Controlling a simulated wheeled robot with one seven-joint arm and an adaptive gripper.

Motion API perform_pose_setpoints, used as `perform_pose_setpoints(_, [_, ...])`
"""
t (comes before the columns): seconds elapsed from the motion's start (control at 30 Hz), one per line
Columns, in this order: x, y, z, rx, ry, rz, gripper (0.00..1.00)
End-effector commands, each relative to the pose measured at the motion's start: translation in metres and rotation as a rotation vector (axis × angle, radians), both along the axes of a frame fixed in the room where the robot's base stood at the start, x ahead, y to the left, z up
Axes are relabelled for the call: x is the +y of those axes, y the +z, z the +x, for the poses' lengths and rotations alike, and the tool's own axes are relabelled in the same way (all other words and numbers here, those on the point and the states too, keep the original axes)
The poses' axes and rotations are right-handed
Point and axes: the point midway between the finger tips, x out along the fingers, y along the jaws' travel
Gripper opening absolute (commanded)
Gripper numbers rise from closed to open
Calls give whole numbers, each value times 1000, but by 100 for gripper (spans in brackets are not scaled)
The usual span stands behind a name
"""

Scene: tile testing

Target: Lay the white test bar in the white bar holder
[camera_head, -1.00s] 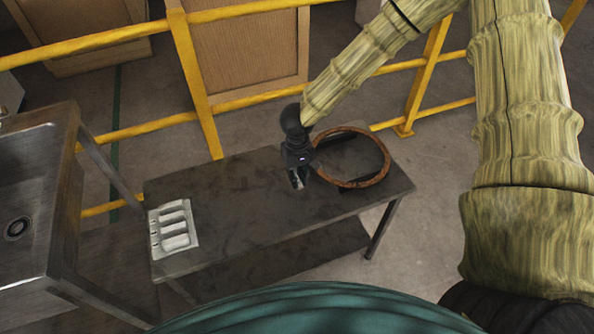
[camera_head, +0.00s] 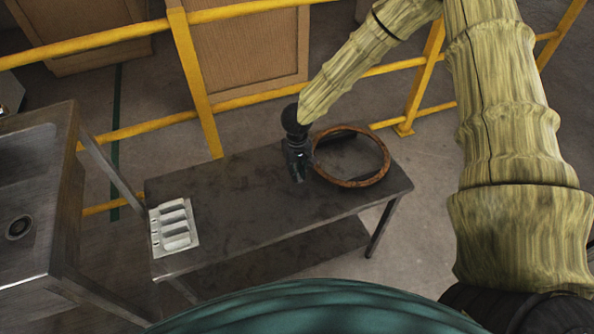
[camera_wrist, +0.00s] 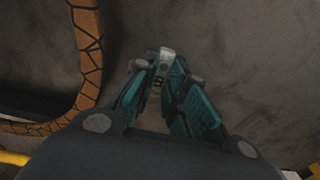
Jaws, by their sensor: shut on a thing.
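The white bar holder (camera_head: 157,249) lies at the left end of the dark table, with several side-by-side slots. My gripper (camera_head: 298,179) points down over the middle of the table, well to the right of the holder. In the wrist view my gripper (camera_wrist: 163,72) has its fingers brought together around a small pale piece with dark marks, the white test bar (camera_wrist: 166,54). Most of the bar is hidden by the fingers. In the head view the bar cannot be made out. Whether it touches the table is unclear.
The table (camera_head: 240,210) is clear between gripper and holder. A sink (camera_head: 50,150) stands left, yellow rails (camera_head: 195,80) behind.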

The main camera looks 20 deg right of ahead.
Motion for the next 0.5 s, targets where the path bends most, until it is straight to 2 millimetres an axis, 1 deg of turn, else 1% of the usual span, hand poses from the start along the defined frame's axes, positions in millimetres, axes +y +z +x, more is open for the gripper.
perform_pose_setpoints(0.13, [0,-2,0,1,-1,0,0])
perform_pose_setpoints(0.17, [0,-3,0,1,-1,0,17])
perform_pose_setpoints(0.2, [0,-3,0,1,-1,0,25])
perform_pose_setpoints(0.27, [0,-3,0,0,0,0,35])
perform_pose_setpoints(0.5, [0,-3,0,0,0,0,35])
